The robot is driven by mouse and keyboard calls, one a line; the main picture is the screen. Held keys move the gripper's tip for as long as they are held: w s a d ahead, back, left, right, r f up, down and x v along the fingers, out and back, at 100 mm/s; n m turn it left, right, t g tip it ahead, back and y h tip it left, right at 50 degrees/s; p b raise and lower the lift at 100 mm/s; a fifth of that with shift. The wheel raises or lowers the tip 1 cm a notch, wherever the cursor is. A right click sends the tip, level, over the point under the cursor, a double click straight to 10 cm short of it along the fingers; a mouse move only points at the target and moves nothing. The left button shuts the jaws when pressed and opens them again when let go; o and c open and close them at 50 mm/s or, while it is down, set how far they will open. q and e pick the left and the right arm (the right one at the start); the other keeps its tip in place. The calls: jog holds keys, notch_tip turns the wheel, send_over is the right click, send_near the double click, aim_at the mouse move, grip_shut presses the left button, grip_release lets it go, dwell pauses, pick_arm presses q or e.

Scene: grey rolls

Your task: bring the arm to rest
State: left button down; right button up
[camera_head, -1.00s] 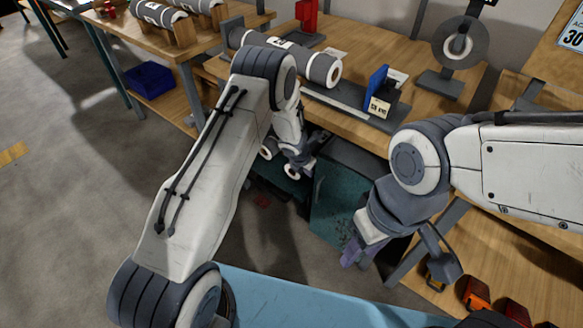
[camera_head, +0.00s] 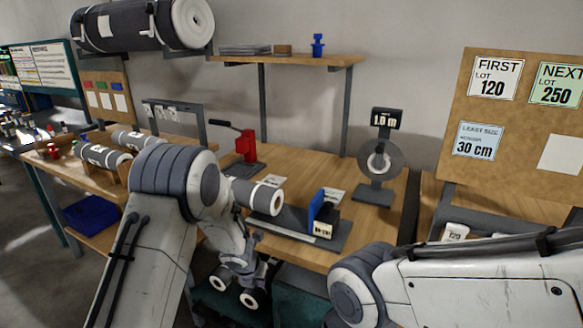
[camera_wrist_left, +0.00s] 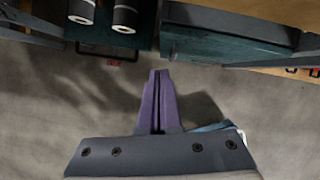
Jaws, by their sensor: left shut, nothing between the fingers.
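My left arm (camera_head: 238,240) comes in from the left and bends down at the front edge of the workbench. In the left wrist view my left gripper (camera_wrist_left: 159,75) is shut with its purple fingers together and nothing between them. It hangs over bare grey floor, apart from everything around it. In the head view its fingers are hard to make out among the wrist parts. My right arm (camera_head: 440,280) reaches in from the right, and its gripper is below the picture.
Two grey rolls (camera_wrist_left: 81,10) (camera_wrist_left: 125,16) lie low by a teal surface (camera_wrist_left: 230,42). A blue bin (camera_head: 92,214) sits at left.

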pick_arm(q)
jog(key=s+d+r+n+y+p, duration=0.1)
jog(key=s+r+n+p, duration=0.1)
jog(key=s+r+n, duration=0.35)
jog(key=s+d+r+n+y+p, duration=0.1)
jog(key=s+r+n+p, duration=0.1)
jog(key=r+n, duration=0.55)
jog(key=s+d+r+n+p, duration=0.1)
jog(key=s+r+n, duration=0.3)
jog(key=r, duration=0.5)
jog(key=s+d+r+n+g+h+p, duration=0.1)
jog(key=s+r+n, duration=0.3)
jog(key=s, duration=0.7)
jog(key=s+d+r+n+g+p, duration=0.2)
jog(key=s+r+n+g+p, duration=0.1)
jog(key=s+n, duration=0.6)
jog(key=s, duration=0.3)
jog(key=shift+s+r+n+g+h, duration=0.2)
jog(key=shift+r+n+g+h, duration=0.1)
jog(key=shift+r+h, duration=0.1)
